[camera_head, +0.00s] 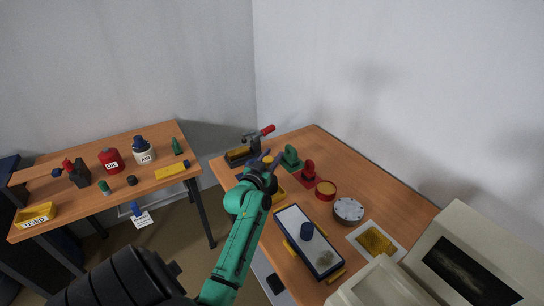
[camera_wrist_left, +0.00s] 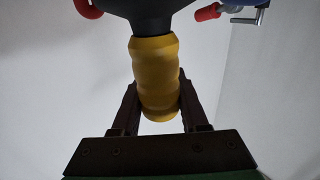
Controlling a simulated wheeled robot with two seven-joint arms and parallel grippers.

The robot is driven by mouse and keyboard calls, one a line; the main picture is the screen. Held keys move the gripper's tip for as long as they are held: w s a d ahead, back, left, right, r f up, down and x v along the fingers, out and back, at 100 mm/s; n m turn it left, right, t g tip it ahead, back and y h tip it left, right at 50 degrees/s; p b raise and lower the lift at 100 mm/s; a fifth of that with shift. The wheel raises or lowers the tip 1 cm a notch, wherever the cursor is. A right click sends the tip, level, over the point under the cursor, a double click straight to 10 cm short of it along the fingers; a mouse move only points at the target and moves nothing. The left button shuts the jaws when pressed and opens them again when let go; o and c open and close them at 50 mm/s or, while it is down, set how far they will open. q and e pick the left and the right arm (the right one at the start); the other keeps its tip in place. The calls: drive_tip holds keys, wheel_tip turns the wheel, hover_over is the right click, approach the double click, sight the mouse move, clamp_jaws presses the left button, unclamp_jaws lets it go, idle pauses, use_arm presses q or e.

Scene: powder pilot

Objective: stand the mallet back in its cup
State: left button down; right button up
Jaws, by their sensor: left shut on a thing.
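My left gripper (camera_head: 266,161) is over the far left part of the right-hand table. In the left wrist view its two fingers (camera_wrist_left: 155,105) are shut on the ribbed yellow handle of the mallet (camera_wrist_left: 155,75). The handle's rounded end points down in that view, and a wide dark head is at the top, cut off by the frame edge. In the head view the mallet is small and mostly covered by the gripper. I cannot pick out its cup with certainty. My right gripper is not in view.
A grey device with a red handle (camera_head: 267,129) stands just behind the gripper. A blue-rimmed tray (camera_head: 323,274) holds a dark blue cylinder (camera_head: 307,231). The left table (camera_head: 60,208) carries bottles and a yellow bin.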

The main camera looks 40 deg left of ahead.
use_arm(q)
drive_tip(key=shift+f+b, duration=1)
drive_tip(key=shift+f, duration=0.2)
drive_tip(key=shift+c, duration=1.8)
unclamp_jaws()
drive_tip(key=shift+s+f, duration=0.1)
drive_tip(key=shift+f, duration=0.05)
drive_tip(key=b+v, duration=0.2)
drive_tip(key=v, duration=1.2)
drive_tip(key=shift+s+d+b, duration=0.1)
drive_tip(key=shift+s+b, duration=0.15)
drive_tip(key=shift+b, duration=0.15)
